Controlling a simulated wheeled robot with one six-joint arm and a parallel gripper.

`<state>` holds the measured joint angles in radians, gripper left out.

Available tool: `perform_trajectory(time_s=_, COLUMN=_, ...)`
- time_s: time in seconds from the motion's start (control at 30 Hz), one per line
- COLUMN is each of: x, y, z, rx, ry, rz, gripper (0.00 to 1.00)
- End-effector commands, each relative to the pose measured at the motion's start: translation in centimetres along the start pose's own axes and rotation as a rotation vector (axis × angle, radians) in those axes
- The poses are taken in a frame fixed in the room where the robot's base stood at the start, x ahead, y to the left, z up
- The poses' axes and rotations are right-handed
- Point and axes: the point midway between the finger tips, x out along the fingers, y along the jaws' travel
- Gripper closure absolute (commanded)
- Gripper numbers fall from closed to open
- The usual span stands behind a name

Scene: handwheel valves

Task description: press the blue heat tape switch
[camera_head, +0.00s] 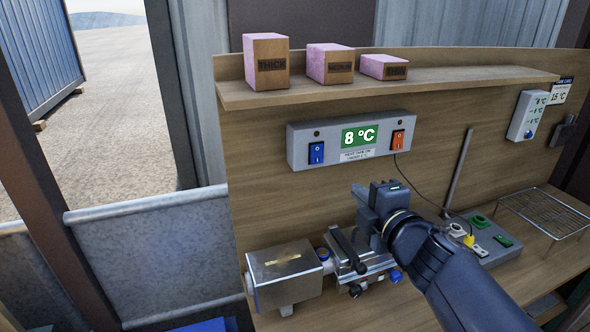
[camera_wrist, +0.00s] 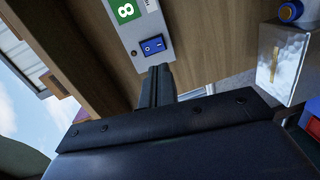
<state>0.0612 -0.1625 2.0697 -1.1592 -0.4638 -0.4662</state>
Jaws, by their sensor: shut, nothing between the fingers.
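The blue switch (camera_head: 317,152) is a rocker at the left end of a grey panel (camera_head: 297,160) on the wooden back board. In the wrist view the blue switch (camera_wrist: 153,45) is just beyond the fingertips. My gripper (camera_head: 362,192) is below and right of the blue switch in the head view. Its fingers are together with nothing between them. In the wrist view my gripper (camera_wrist: 157,72) points toward the panel's lower edge by the switch; I cannot tell whether it touches. The green display (camera_head: 360,136) reads 8 °C, with an orange switch (camera_head: 397,140) to its right.
A shelf (camera_head: 400,87) above holds several pink-topped boxes (camera_head: 267,65). To the right are a grey control block (camera_head: 500,252), a wire rack (camera_head: 545,212) and a wall controller (camera_head: 529,116).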

Motion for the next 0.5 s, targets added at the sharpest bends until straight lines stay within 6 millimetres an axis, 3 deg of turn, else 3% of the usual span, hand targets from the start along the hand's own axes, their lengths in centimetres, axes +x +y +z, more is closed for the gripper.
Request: perform_trajectory(time_s=0.5, x=0.4, y=0.14, z=-0.53, rx=-0.051, ry=0.033, rz=0.003, gripper=1.0)
